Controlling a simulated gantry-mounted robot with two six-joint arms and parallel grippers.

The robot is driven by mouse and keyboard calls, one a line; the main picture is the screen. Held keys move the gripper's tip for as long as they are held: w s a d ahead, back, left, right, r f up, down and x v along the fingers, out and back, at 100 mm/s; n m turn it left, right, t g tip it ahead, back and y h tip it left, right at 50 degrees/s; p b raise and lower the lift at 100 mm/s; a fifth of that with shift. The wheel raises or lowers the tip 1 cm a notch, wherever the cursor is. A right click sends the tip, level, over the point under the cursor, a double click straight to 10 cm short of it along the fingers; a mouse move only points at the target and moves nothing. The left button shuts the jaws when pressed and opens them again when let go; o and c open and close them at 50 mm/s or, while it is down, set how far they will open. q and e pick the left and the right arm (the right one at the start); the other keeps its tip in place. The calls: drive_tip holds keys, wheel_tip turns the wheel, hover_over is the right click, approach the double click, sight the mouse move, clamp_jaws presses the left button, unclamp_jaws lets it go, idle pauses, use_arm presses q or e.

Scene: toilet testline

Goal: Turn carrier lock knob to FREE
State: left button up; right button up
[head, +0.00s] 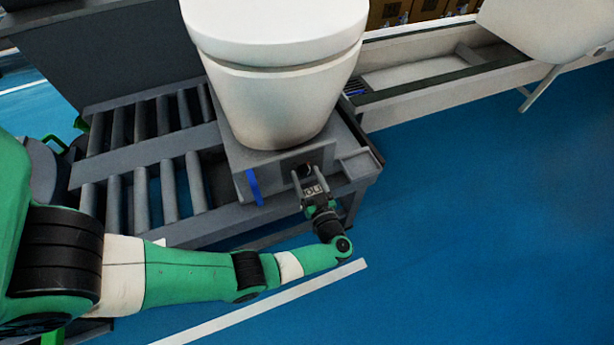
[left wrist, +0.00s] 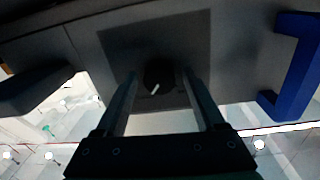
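The carrier lock knob (left wrist: 159,76) is a small dark round knob with a white pointer mark, set in a dark square plate on the carrier's front face. It also shows small in the head view (head: 304,170), partly hidden by my gripper. In the left wrist view the pointer slants down and to the left. My left gripper (left wrist: 160,78) is open, its two fingers on either side of the knob, with gaps visible between. Whether the fingertips touch the plate is unclear. Any FREE lettering is not readable. My right gripper is not in view.
The grey carrier (head: 225,155) bears a white toilet (head: 275,100) on a roller conveyor (head: 150,120). A blue handle (head: 255,187) is left of the knob in the head view. Blue floor (head: 470,220) is clear at the right. A white seat-like part (head: 550,30) stands far right.

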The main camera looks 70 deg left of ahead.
use_arm(q)
clamp_jaws()
drive_tip(key=shift+n, duration=0.4)
drive_tip(key=n, duration=0.2)
drive_tip(key=shift+n, duration=0.4)
drive_tip(key=n, duration=0.4)
drive_tip(key=shift+n, duration=0.4)
drive_tip(key=n, duration=0.3)
drive_tip(key=shift+n, duration=0.3)
drive_tip(key=shift+w+n+g+y, duration=0.1)
drive_tip(key=shift+n+g+y, duration=0.2)
drive_tip(key=shift+n, duration=1.8)
